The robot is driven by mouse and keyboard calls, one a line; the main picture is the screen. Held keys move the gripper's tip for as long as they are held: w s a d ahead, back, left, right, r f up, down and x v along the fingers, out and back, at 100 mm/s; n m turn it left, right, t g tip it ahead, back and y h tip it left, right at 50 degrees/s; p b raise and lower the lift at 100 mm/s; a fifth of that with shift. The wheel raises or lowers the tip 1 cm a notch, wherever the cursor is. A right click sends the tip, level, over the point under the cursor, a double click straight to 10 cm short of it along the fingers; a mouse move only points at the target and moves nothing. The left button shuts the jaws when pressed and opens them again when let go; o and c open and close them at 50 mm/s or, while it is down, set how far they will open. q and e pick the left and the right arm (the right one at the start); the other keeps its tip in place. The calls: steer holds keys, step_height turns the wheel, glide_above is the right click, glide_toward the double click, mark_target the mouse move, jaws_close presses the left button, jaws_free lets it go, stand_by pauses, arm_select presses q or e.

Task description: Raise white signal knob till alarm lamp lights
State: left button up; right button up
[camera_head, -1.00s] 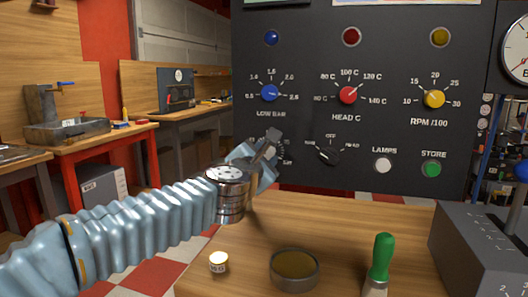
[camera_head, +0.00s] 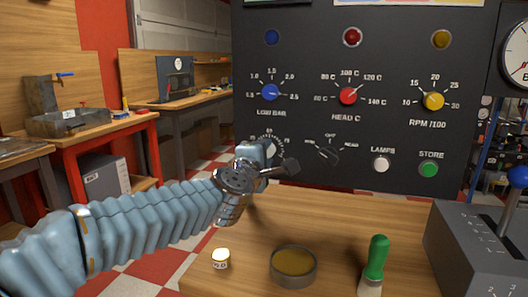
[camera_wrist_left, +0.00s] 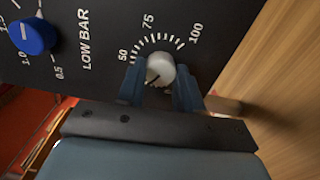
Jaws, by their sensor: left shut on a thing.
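The white signal knob (camera_wrist_left: 161,68) sits on the dark panel inside a tick scale marked 50, 75 and 100. My left gripper (camera_wrist_left: 160,86) has its two blue fingers on either side of the knob and is shut on it. The knob's dark pointer line points to the lower left in the wrist view. In the head view my left gripper (camera_head: 262,152) largely hides the knob. Along the panel top are a blue lamp (camera_head: 271,37), a red lamp (camera_head: 352,37) and a yellow lamp (camera_head: 440,38); the blue looks dim, the red somewhat brighter. Which is the alarm lamp is unlabelled.
A blue knob (camera_head: 270,92), red knob (camera_head: 348,95), yellow knob (camera_head: 433,101), black selector (camera_head: 328,150), white button (camera_head: 381,163) and green button (camera_head: 428,169) are on the panel. A round tin (camera_head: 294,266) and green-handled tool (camera_head: 376,262) stand on the wooden table (camera_head: 340,222).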

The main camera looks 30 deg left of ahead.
arm_select(q)
steer(key=shift+f, duration=0.1)
stand_by(0.4)
steer(key=o, duration=1)
steer(key=shift+o, duration=0.2)
steer(key=shift+s, duration=0.1)
steer(key=p+v, duration=0.1)
steer(key=v, duration=1.2)
steer(key=shift+s+d, duration=0.2)
steer(key=shift+s, duration=0.05)
